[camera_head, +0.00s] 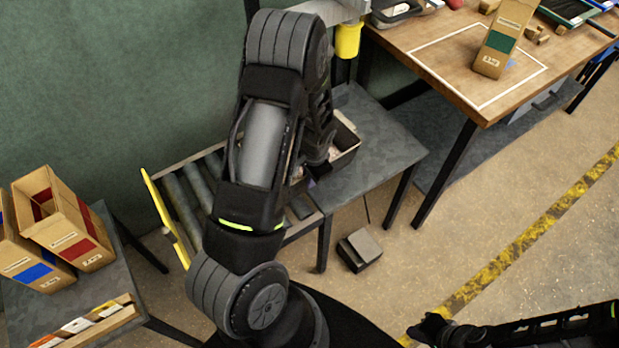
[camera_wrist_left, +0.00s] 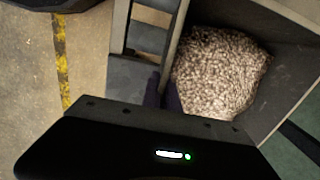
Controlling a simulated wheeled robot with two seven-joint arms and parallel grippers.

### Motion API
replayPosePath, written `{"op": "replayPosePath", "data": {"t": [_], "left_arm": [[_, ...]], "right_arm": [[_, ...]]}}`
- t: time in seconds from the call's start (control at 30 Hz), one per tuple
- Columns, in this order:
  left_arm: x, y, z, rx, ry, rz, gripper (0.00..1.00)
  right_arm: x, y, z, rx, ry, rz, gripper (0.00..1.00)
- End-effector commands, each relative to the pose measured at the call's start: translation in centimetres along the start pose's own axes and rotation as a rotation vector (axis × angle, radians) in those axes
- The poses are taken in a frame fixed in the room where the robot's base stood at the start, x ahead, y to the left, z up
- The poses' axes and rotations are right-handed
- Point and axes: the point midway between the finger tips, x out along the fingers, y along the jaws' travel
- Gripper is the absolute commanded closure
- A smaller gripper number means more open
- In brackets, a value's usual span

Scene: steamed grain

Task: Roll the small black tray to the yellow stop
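The small black tray (camera_head: 347,150) sits on the grey metal table at the right end of the roller track, partly hidden behind my left arm. In the left wrist view the tray (camera_wrist_left: 290,65) holds a heap of pale brown grain (camera_wrist_left: 215,75). The yellow stop (camera_head: 166,220) is a yellow bar across the track's left end, apart from the tray. My left gripper (camera_head: 318,172) points down at the tray's near wall. In the left wrist view its fingers (camera_wrist_left: 164,95) lie close on both sides of that wall. My right gripper (camera_head: 432,328) is low at the right, away from everything; its fingers are unclear.
The roller track (camera_head: 185,190) runs left from the grey table (camera_head: 385,150). A wooden table (camera_head: 440,50) with a carton (camera_head: 503,40) stands at the upper right. Open cartons (camera_head: 65,225) stand on a side table at the left. A dark box (camera_head: 359,250) lies on the floor.

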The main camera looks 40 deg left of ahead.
Motion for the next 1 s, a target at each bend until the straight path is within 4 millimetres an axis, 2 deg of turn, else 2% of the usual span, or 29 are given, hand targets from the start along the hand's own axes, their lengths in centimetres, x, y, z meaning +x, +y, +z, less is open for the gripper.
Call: {"op": "replayPosePath", "data": {"t": [0.53, 1.0], "left_arm": [[0.0, 0.0, 0.1, 0.0, 0.0, 0.0, 1.0], [0.0, -0.1, 2.1, -0.001, -0.001, 0.0, 1.0]], "right_arm": [[0.0, 0.0, 0.0, 0.0, 0.0, 0.0, 1.0], [-0.2, -0.1, 0.0, 0.0, 0.0, 0.0, 1.0]]}}
